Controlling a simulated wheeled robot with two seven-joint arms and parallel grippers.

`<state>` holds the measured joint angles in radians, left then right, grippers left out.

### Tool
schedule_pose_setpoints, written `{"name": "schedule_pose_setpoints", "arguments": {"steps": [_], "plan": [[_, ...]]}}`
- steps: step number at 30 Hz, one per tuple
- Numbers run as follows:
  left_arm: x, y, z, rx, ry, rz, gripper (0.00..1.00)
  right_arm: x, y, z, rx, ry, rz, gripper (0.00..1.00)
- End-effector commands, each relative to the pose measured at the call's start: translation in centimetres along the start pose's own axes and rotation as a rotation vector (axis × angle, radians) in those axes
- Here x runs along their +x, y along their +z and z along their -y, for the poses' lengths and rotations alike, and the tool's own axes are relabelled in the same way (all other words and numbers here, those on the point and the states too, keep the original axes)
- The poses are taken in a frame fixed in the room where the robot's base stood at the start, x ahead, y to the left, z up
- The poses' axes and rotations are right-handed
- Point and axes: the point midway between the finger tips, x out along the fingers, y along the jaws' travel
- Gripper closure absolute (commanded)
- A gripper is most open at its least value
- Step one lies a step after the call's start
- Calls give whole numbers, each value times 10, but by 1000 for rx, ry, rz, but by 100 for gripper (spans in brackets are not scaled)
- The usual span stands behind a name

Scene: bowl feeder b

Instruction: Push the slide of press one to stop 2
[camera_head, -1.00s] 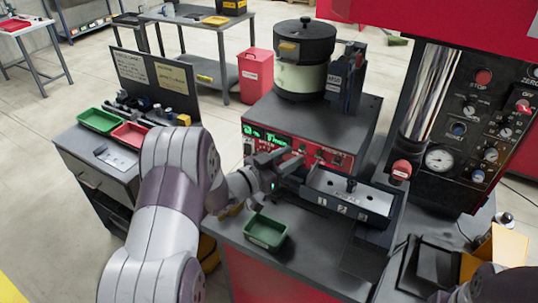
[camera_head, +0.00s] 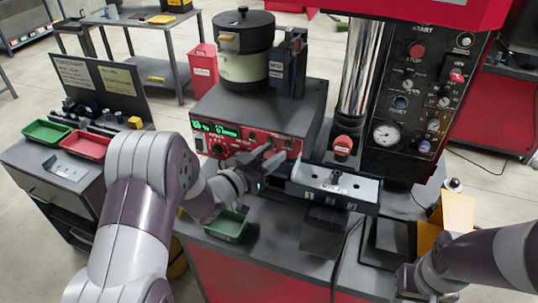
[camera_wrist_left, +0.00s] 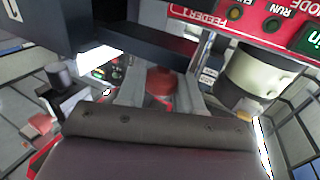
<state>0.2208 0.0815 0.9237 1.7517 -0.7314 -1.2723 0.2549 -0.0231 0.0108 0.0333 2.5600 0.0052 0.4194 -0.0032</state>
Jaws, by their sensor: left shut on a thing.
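The grey slide unit (camera_head: 352,188) lies in front of the red feeder panel, with a dark front edge and labels 1, 2 and 3. A small black knob (camera_head: 335,177) stands on its top, roughly above the middle label. My left gripper (camera_head: 272,160) is at the unit's left end, close to the panel. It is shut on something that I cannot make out. In the left wrist view its fingers (camera_wrist_left: 160,92) flank a red shape, and I cannot tell whether they touch it. My right gripper (camera_head: 408,280) is dark and partly hidden at the lower right.
The feeder panel (camera_head: 226,131) sits behind the left gripper. A red press knob (camera_head: 343,147) and a gauge (camera_head: 386,134) are behind the slide unit. A green bin (camera_head: 226,226) stands below the left wrist. A yellow plate (camera_head: 457,214) stands near the right arm.

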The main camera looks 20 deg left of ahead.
Motion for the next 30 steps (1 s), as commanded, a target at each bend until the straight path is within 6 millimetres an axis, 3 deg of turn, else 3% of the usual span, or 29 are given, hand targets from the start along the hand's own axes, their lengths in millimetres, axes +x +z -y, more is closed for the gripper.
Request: {"name": "schedule_pose_setpoints", "arguments": {"steps": [1, 3, 14, 27, 30], "plan": [[2, -11, 3, 11, -2, -25, 58, -1, 0, 0, 0, 0, 0, 57], [2, -10, 2, 10, -2, -24, 44, -1, 0, 0, 0, 0, 0, 57], [-7, -3, 2, 5, -3, -11, 44, 3, 0, 0, 0, 0, 0, 57], [-105, -3, 2, 7, -7, -15, 44, 24, 3, 0, 0, 0, 0, 57], [-118, -4, 2, 9, -5, -17, 44, 25, 3, 0, 0, 0, 0, 57]]}}
